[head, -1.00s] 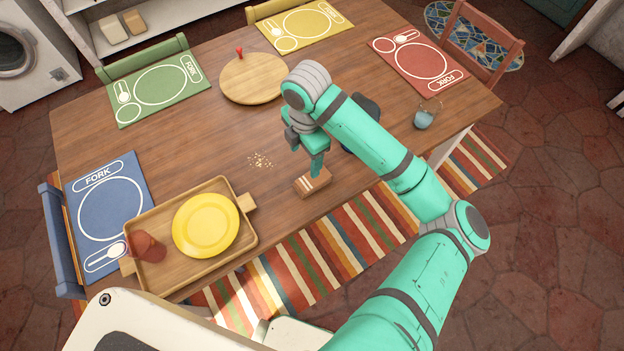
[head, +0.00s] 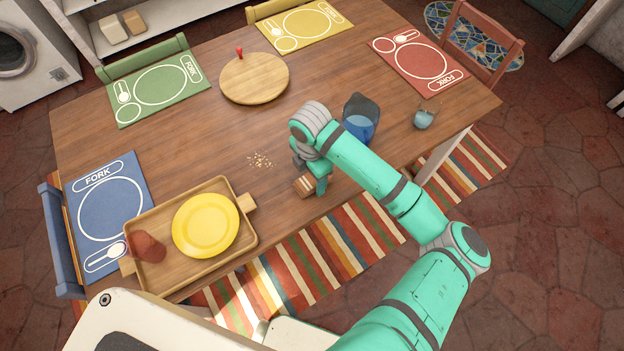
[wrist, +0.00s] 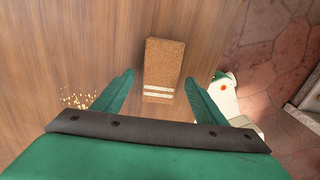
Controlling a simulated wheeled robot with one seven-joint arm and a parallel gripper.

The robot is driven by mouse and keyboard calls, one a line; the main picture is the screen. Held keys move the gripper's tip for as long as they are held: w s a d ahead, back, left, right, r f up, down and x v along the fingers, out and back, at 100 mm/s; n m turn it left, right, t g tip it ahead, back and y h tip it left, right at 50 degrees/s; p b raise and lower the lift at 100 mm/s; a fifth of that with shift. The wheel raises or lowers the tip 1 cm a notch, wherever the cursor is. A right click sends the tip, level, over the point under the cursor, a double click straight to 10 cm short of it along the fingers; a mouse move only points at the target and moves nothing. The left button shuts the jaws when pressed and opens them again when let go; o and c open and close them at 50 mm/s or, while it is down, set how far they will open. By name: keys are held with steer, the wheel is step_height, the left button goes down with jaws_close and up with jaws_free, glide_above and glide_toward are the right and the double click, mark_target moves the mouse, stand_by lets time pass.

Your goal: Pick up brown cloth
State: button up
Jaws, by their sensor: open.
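The brown cloth (head: 304,187) is a folded, block-like bundle with white stripes near one end. It lies on the wooden table near the front edge. In the wrist view the brown cloth (wrist: 163,65) lies ahead of my gripper, its striped end towards me and between the lines of the two fingers. My gripper (head: 321,187) is low over the table at the cloth, partly covering its right side. In the wrist view my gripper (wrist: 160,80) has its green fingers spread apart with nothing held. I cannot tell whether a fingertip touches the cloth.
Crumbs (head: 261,160) lie left of the cloth. A blue pitcher (head: 360,120) stands behind my arm, with a small cup (head: 424,119) further right. A round board (head: 254,80) lies behind.

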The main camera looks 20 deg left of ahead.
steer(key=shift+f, duration=0.3)
steer(key=c, duration=1.1)
steer(key=shift+c, duration=0.2)
steer(key=shift+r, duration=0.15)
steer(key=shift+r, duration=0.55)
steer(key=s+d+r, duration=0.6)
steer(key=s+r, duration=0.5)
steer(key=s, duration=0.1)
steer(key=shift+s+d+r, duration=0.25)
steer(key=shift+d+r, duration=0.05)
steer(key=shift+r, duration=0.05)
steer(key=shift+o, duration=0.5)
